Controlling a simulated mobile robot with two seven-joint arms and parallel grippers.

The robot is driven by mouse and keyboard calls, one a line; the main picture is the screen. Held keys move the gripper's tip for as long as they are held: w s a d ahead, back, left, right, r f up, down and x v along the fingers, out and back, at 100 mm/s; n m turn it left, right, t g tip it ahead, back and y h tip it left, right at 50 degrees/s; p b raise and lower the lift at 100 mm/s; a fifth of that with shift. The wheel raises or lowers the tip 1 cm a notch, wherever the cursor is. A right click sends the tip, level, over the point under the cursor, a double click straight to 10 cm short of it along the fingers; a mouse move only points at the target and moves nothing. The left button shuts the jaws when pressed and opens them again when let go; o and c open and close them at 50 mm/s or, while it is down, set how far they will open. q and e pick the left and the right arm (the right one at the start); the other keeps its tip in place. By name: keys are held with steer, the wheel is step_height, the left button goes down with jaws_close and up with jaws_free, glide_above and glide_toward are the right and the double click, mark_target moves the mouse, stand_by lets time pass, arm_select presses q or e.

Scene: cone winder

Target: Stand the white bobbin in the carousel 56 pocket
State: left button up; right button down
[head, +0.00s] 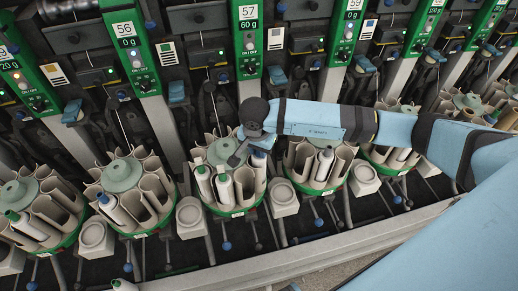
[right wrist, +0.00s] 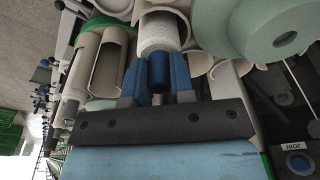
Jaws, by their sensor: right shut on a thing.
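My right gripper (head: 257,151) is over the carousel (head: 240,211) in the middle of the head view. In the right wrist view, its fingers (right wrist: 158,75) are shut on the blue tube end of the white bobbin (right wrist: 160,34). The bobbin's white body reaches into a cream, open-sided pocket (right wrist: 176,17). I cannot tell whether it rests on the pocket floor. In the head view, the gripper and wrist mostly hide the bobbin. The number plate 56 (head: 124,28) is on a green panel at the upper left. My left gripper is not in view.
The gripped carousel's pale green hub (right wrist: 235,25) is close to the gripper. Other bobbins stand in it, one with a green tip (head: 224,178). A neighbouring carousel (head: 130,190) stands to the left, another (head: 318,165) to the right. Grey square holders (head: 191,217) sit between carousels.

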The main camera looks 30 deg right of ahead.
steer(key=shift+r, duration=0.35)
steer(key=shift+a+r+p, duration=0.2)
steer(key=shift+r+p, duration=0.35)
steer(key=shift+r, duration=0.55)
steer(key=shift+a+r+p, duration=0.2)
steer(key=shift+r+p, duration=0.35)
steer(key=shift+r, duration=0.55)
steer(key=shift+r+p, duration=0.85)
steer(key=shift+r, duration=1.5)
steer(key=shift+s+r+p, duration=0.1)
steer(key=shift+r+p, duration=0.7)
steer(key=shift+r, duration=1.3)
